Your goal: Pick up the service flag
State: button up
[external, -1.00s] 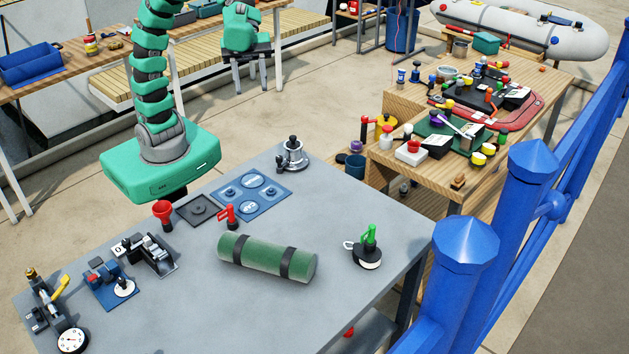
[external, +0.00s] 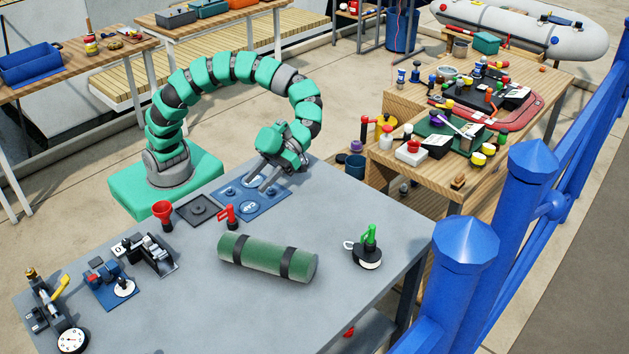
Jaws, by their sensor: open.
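A small red flag-shaped piece (external: 229,214), which looks like the service flag, stands on the grey table (external: 345,205) behind the left end of a green roll (external: 267,257). I cannot read any marking on it. My gripper (external: 257,180) is open and empty, its two fingers pointing down and left above a blue plate with round recesses (external: 268,206). It is behind and to the right of the red piece, apart from it.
A red funnel-like cup (external: 163,213) and a dark square tray (external: 198,209) are left of the blue plate. A green-handled item (external: 369,246) stands to the right. Several small devices crowd the table's left end. The table's front middle is clear.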

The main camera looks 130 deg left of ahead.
aim_at(227, 216)
jog(key=b+x, duration=0.2)
jog(key=x, duration=1.1)
jog(key=shift+a+b, duration=0.1)
jog(key=shift+b, duration=0.25)
jog(key=shift+c, duration=0.2)
jog(key=shift+s, duration=0.1)
grip_shut()
